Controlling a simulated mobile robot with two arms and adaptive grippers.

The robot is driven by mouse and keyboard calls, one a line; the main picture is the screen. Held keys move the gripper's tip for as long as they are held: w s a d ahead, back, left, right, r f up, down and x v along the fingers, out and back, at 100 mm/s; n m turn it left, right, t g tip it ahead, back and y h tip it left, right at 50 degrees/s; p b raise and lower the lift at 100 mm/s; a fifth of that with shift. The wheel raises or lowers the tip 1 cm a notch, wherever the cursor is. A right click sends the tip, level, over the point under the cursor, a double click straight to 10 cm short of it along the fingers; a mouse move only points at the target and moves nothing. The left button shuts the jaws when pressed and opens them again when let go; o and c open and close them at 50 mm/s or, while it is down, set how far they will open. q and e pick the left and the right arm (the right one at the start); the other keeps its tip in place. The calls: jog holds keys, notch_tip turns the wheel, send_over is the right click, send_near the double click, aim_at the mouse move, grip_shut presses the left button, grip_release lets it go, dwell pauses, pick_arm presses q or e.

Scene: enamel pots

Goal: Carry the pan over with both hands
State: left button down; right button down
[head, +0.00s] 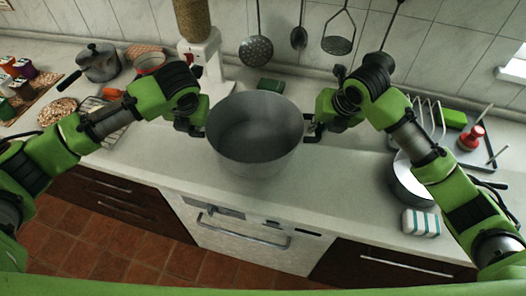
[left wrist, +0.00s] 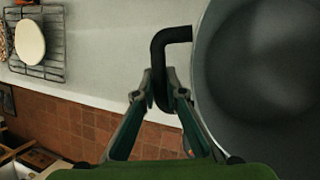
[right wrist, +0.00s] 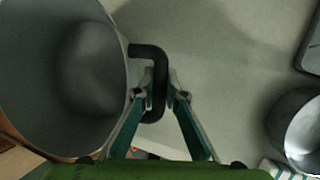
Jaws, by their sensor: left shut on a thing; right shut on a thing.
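The pan (head: 252,165) is a large deep grey pot with a dark handle on each side. It is upright and looks empty inside, in the middle of the head view over the counter. My left gripper (head: 199,131) is shut on its left handle; the dark bent handle (left wrist: 160,60) sits between the fingers in the left wrist view. My right gripper (head: 314,133) is shut on its right handle, and that handle (right wrist: 159,75) shows between the fingers in the right wrist view. I cannot tell whether the pan's base touches the counter.
A small lidded pot (head: 98,64) and a wire rack (head: 112,128) stand to the left. A white dispenser (head: 203,52) is behind the pan. At right are a steel pan (head: 408,182), a striped sponge (head: 420,223) and a tray (head: 486,150). Utensils hang on the back wall.

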pick_arm(q)
jog(key=shift+w+d+r, duration=0.1)
jog(key=shift+d+r, duration=0.1)
jog(key=shift+r, duration=0.3)
pick_arm(e)
jog(key=shift+s+d+r, duration=0.1)
jog(key=shift+d+r, duration=0.25)
jog(key=shift+r, duration=0.15)
pick_arm(q)
jog(key=shift+f, duration=0.15)
pick_arm(e)
jog(key=shift+f, duration=0.15)
pick_arm(q)
jog(key=shift+f, duration=0.2)
pick_arm(e)
jog(key=shift+f, duration=0.2)
